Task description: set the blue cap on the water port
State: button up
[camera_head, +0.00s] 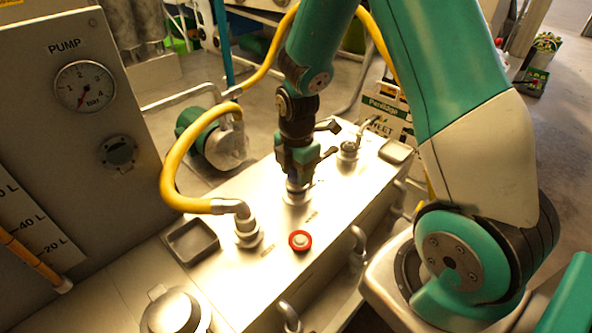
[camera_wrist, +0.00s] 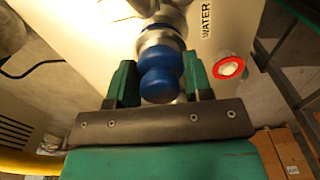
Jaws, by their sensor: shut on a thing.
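My gripper (camera_head: 298,168) points down over the metal deck and is shut on the blue cap. In the wrist view its two green fingers (camera_wrist: 160,82) stand on either side of the blue cap (camera_wrist: 160,62), which has a rounded knob towards me. A metallic water port (camera_wrist: 146,6) shows beyond the cap, beside the WATER label (camera_wrist: 206,20). In the head view the port's pale base (camera_head: 296,198) is directly below my gripper. The cap lines up closely with the port, but I cannot tell whether it is seated or just above it.
A red-ringed button (camera_head: 299,240) sits on the deck near the port. A yellow hose (camera_head: 172,170) joins a fitting (camera_head: 247,232) to the left. Another fitting (camera_head: 347,150) stands behind right. A pump panel with a gauge (camera_head: 85,86) rises at left.

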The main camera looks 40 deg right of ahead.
jog(key=shift+f+b, duration=0.4)
jog(key=shift+f, duration=0.15)
jog(key=o, duration=1)
jog(key=shift+c, duration=0.2)
notch_tip(320, 180, up, 11)
jog(key=p, duration=0.9)
jog(key=shift+r, duration=0.1)
jog(key=s+a+r+m+y+b, duration=0.2)
jog(key=s+a+m+b, duration=0.3)
jog(key=s+a, duration=0.3)
jog(key=s+a+r+m+y+b, duration=0.2)
jog(key=s+a+r+m+b, duration=0.3)
jog(key=s, duration=0.6)
jog(key=a+m+b, duration=0.1)
jog(key=a+m, duration=0.1)
jog(key=a, duration=0.1)
jog(key=shift+a, duration=0.4)
